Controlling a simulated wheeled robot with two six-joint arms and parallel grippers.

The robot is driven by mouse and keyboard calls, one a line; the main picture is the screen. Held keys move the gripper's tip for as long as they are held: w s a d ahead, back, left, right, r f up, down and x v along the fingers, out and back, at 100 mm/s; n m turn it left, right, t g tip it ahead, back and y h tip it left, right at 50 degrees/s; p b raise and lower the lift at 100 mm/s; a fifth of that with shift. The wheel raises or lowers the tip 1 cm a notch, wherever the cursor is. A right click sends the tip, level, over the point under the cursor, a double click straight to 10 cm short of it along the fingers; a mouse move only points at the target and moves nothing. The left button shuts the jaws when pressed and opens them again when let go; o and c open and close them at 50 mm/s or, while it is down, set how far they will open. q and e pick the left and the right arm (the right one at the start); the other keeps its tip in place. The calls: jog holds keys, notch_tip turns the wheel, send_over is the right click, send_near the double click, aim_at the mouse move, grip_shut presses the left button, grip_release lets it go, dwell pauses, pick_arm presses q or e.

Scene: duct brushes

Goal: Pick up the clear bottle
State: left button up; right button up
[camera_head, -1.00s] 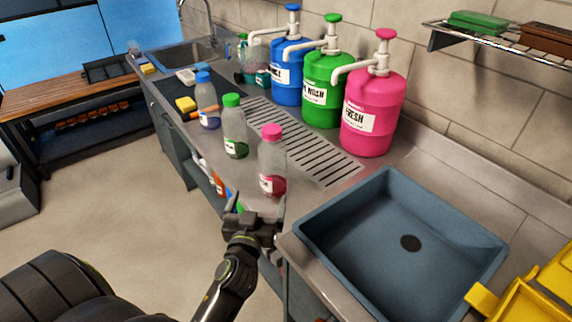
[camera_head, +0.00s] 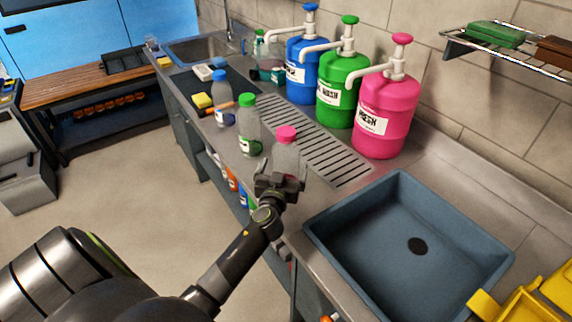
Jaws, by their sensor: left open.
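A clear bottle with a pink cap (camera_head: 286,150) stands upright on the steel counter. Its lower part is hidden behind my left gripper (camera_head: 280,177). That gripper is open, with its fingers on either side of the bottle's lower body; I cannot tell whether they touch it. A clear bottle with a green cap (camera_head: 249,127) and one with a blue cap (camera_head: 224,104) stand upright farther back to the left. My right gripper is not in view.
Large blue (camera_head: 306,68), green (camera_head: 339,88) and pink (camera_head: 386,112) pump jugs stand behind the drain grate (camera_head: 318,154). A blue-grey basin (camera_head: 400,215) lies at right. A wire shelf (camera_head: 510,60) hangs at upper right.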

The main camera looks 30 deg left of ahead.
pick_arm(q)
jog(key=shift+x, duration=1.35)
jog(key=c, duration=1.2)
